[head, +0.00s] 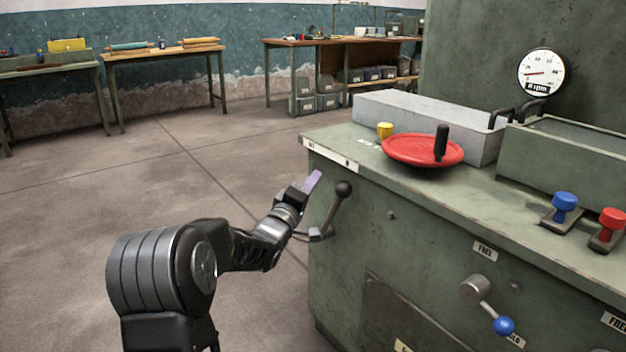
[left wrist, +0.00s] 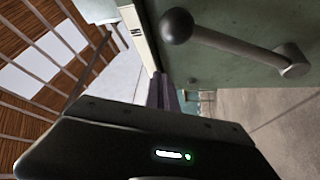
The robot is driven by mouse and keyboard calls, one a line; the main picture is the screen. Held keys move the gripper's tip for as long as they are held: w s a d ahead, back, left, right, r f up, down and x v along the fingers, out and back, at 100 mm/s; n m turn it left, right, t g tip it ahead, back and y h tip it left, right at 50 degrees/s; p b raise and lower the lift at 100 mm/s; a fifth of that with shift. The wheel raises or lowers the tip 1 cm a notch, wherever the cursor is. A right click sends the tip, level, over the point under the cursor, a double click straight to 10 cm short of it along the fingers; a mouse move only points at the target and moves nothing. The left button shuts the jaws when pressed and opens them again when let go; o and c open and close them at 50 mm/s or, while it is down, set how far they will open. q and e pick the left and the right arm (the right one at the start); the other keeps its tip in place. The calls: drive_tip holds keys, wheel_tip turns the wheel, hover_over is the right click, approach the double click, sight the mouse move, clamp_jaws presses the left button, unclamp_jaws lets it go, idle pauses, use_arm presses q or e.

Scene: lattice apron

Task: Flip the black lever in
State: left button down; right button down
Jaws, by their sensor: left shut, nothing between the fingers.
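The black lever (head: 335,208) is on the left end of the green machine cabinet. Its round black knob points up and to the right, and its foot is lower left at the cabinet's side. In the left wrist view the lever (left wrist: 230,43) crosses the upper right, with its knob toward the upper middle. My left gripper (head: 313,181) is shut and empty, just left of the knob near the cabinet's corner. In the left wrist view its fingers (left wrist: 163,93) show apart from the lever. My right gripper is not in view.
A red wheel (head: 410,152) with a black handle and a yellow knob (head: 385,130) are on the cabinet top (head: 350,140). A blue-knobbed crank (head: 485,298) is on the front. Open floor lies left.

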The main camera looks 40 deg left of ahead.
use_arm(q)
drive_tip(key=p+v, duration=0.1)
drive_tip(key=v, duration=0.7)
drive_tip(key=shift+f, duration=0.15)
